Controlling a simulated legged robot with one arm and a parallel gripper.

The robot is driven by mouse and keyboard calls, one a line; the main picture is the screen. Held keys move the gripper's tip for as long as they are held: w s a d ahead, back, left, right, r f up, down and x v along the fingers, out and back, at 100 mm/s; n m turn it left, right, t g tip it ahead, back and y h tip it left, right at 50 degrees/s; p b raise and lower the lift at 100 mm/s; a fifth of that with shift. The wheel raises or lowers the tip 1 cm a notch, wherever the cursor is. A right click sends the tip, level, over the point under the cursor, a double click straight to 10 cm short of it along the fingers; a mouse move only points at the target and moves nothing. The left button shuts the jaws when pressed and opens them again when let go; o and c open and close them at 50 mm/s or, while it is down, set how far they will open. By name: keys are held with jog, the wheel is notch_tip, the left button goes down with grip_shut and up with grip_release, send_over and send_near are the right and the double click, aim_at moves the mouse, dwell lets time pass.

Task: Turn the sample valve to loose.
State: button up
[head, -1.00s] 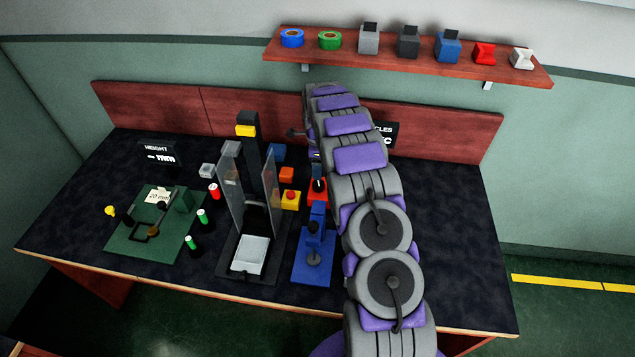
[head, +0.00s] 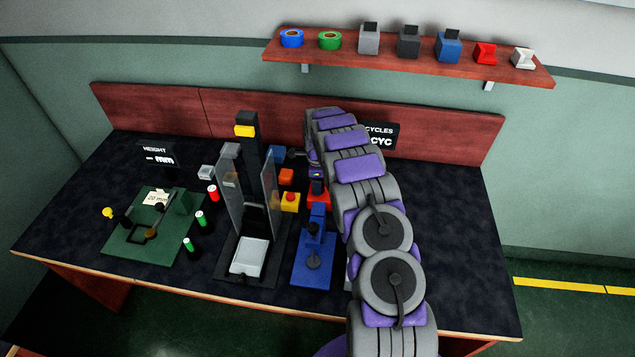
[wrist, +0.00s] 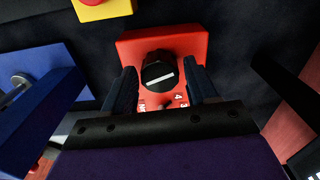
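A red block (wrist: 190,46) with a round black knob (wrist: 158,76) sits on the dark bench. The knob has a white pointer line, tilted slightly from level. Printed marks, including a 4, show on the red face below it; the other lettering is too small or covered to read. In the wrist view my gripper (wrist: 160,72) has its two dark fingers on either side of the knob, apart, with narrow gaps beside it. In the head view the red block (head: 319,196) is partly covered, and my arm hides most of the gripper.
A blue fixture (head: 312,268) stands in front. Clear upright panels (head: 232,200) stand further left. The bench's right side is clear.

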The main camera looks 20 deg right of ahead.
jog(key=c, duration=0.8)
